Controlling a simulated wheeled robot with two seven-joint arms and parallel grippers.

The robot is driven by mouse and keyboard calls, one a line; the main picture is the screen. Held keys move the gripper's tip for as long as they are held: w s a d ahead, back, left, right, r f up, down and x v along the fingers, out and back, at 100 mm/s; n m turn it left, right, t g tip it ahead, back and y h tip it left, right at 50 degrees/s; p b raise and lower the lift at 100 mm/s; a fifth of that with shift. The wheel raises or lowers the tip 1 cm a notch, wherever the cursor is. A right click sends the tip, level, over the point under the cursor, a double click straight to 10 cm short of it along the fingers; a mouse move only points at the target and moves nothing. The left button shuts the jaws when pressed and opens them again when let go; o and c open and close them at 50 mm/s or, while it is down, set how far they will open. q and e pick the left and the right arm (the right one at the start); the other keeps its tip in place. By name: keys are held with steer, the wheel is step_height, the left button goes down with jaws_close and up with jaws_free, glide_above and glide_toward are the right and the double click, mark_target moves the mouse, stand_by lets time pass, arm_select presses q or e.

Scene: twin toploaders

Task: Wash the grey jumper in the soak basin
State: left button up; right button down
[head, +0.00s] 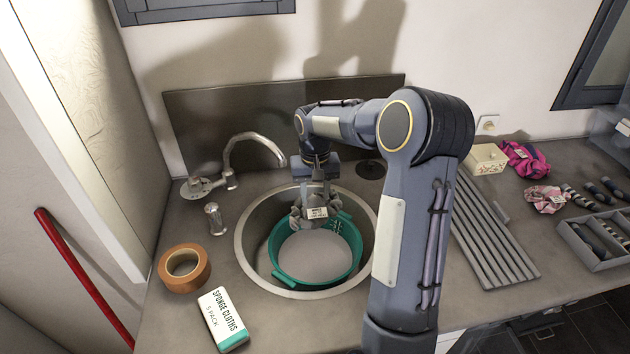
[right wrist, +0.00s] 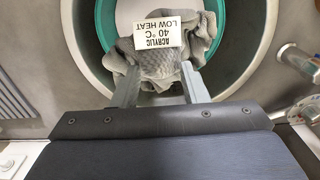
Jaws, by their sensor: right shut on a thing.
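The grey jumper (head: 298,218) is a bunched knit piece with a white care label. In the right wrist view the jumper (right wrist: 200,32) shows its label reading acrylic, 40 °C, low heat. My right gripper (head: 318,188) is shut on the jumper, and its fingers show at both sides of the cloth in the right wrist view (right wrist: 158,82). The jumper is over the back part of the teal soak basin (head: 283,272), which holds pale grey liquid. I cannot tell whether the jumper touches the liquid. The left gripper is not in view.
The basin sits in a round steel sink (head: 247,250). A tap (head: 250,140), brown tape roll (head: 184,268) and sponge cloths pack (head: 223,318) are left of it. Right are a ribbed drainer (head: 495,240), a cream box (head: 487,158), pink cloths (head: 524,158) and a grey tray (head: 590,255).

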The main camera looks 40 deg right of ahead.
step_height(320, 180, down, 23)
steer(key=b, duration=1.6)
steer(key=shift+f+b, duration=0.15)
steer(key=shift+b, duration=0.2)
